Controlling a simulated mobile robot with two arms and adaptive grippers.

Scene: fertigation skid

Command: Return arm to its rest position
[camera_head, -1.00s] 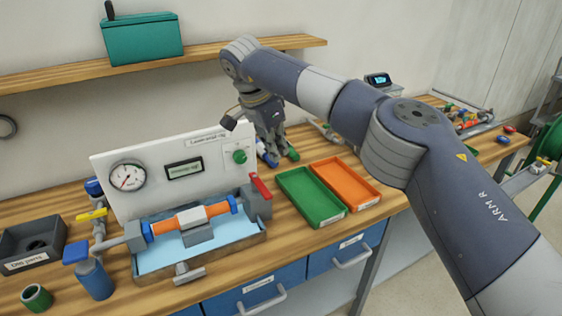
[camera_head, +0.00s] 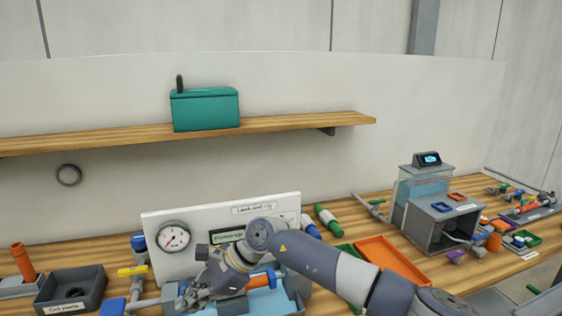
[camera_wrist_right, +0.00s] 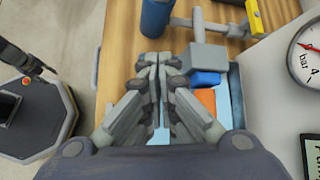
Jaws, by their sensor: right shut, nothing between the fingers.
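My right arm (camera_head: 335,268) comes in from the lower right in the head view and bends down at the wrist. My right gripper (camera_head: 190,300) is in front of the leak test rig's white panel (camera_head: 285,208), over the rig's left part. In the right wrist view the right gripper's fingers (camera_wrist_right: 160,62) are together with nothing between them. Below them lie the light blue tray (camera_wrist_right: 222,95) and an orange pipe section (camera_wrist_right: 206,99), partly hidden by the fingers. My left gripper is not in view.
A pressure gauge (camera_head: 172,237) is on the panel. A grey bin (camera_head: 70,290) stands left, and an orange tray (camera_head: 395,260) right. A teal box (camera_head: 205,110) sits on the shelf (camera_head: 290,123). A grey station with a display (camera_head: 428,159) stands farther right.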

